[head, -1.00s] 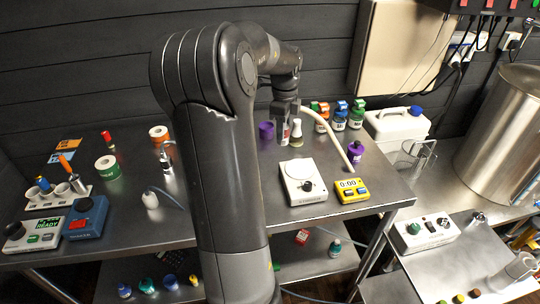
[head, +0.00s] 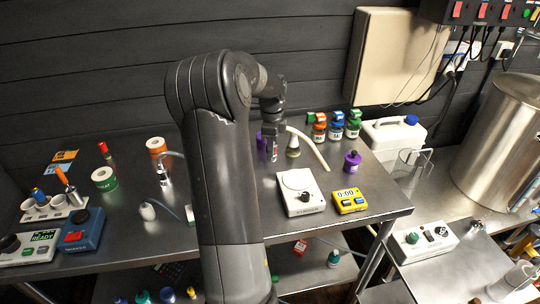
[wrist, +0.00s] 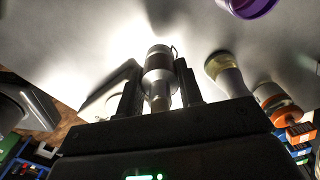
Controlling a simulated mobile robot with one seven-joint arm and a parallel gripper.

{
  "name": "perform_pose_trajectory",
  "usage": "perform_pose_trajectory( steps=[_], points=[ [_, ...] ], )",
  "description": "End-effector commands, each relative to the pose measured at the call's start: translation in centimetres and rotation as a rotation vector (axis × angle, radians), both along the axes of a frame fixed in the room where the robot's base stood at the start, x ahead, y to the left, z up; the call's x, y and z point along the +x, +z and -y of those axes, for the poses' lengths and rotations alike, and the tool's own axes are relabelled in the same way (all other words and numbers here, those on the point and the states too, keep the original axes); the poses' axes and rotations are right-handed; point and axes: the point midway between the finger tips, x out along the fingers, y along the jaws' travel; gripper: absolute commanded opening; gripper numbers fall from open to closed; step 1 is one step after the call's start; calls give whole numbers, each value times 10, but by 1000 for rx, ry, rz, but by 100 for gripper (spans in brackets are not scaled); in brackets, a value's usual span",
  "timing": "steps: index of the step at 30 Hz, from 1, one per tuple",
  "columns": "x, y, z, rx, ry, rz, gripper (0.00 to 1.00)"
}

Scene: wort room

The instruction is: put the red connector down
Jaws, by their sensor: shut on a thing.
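My gripper (head: 270,146) is over the back middle of the steel bench, with its fingers pointing down. In the wrist view its two dark fingers (wrist: 159,84) are shut on a grey metal cylinder with a narrower end, the connector (wrist: 158,66). Its red part is not clear in the wrist view; a thin reddish mark shows by the fingers in the head view. The bench top (wrist: 85,35) is close beyond it, but I cannot tell whether they touch.
A purple container (head: 261,141) and a pale flask (head: 293,147) stand close to my gripper. A white stirrer (head: 300,192), yellow timer (head: 349,201) and purple bottle (head: 352,162) are in front and right. A pale hose (head: 313,148) arcs beside my gripper.

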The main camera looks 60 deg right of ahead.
Motion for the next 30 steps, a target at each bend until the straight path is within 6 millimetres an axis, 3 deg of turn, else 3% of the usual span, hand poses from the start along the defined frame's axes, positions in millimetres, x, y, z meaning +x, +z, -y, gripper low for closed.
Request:
perform_pose_trajectory(
  steps=[5,13,23,24,30],
  points=[
    [7,-8,0,0,-2,0,7],
    [7,-43,-1,1,-1,0,7],
    [7,-46,-1,0,-1,0,7],
    [7,-47,-1,0,-1,0,34],
    [7,-46,-1,0,-1,0,51]
  ],
)
